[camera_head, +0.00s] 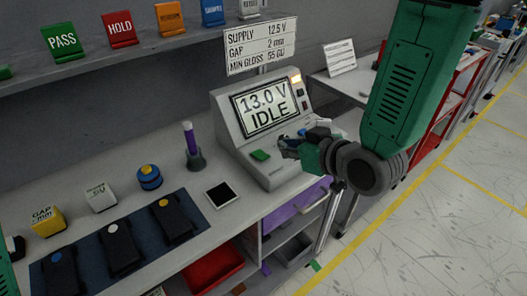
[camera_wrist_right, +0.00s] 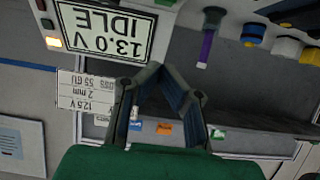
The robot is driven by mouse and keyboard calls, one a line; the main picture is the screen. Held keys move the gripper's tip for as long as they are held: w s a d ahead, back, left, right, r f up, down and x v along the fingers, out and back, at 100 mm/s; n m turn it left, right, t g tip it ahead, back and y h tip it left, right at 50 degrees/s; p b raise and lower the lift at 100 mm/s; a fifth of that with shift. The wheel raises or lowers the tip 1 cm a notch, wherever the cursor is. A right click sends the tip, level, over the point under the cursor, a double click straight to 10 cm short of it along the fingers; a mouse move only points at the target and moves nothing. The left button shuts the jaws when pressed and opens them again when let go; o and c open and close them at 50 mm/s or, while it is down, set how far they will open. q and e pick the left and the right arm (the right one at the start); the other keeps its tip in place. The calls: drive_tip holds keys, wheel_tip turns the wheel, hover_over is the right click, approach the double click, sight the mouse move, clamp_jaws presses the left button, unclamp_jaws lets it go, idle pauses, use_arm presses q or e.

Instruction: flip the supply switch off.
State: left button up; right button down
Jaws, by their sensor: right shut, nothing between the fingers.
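The grey supply console (camera_head: 228,122) stands on the bench, with its screen (camera_head: 264,106) reading "13.0 V IDLE". Right of the screen are a lit orange lamp (camera_head: 296,80) and small dark controls (camera_head: 304,104); I cannot tell which is the supply switch. A green button (camera_head: 260,155) sits on the console's lower front. My right gripper (camera_head: 286,146) is shut and empty over the lower front, right of this button, hiding part of the console; contact is unclear. In the wrist view its fingers (camera_wrist_right: 158,72) meet below the inverted screen (camera_wrist_right: 106,30).
A sign (camera_head: 261,45) above the console reads supply 12.5 V. A dark mat (camera_head: 94,262) holds black devices. Shelf cards (camera_head: 63,41) line the back; the aisle floor lies right.

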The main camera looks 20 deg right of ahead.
hover_over(265, 159)
drive_tip(key=f, duration=0.2)
drive_tip(key=f+p, duration=0.1)
drive_tip(key=f, duration=0.1)
drive_tip(key=shift+w+a, duration=0.15)
drive_tip(key=shift+w, duration=0.15)
wheel_tip(265, 159, down, 3)
drive_tip(key=shift+s+a+f, duration=0.15)
drive_tip(key=shift+d+f, duration=0.25)
drive_tip(key=shift+f, duration=0.15)
drive_tip(key=shift+d, duration=0.1)
drive_tip(key=shift+s, duration=0.1)
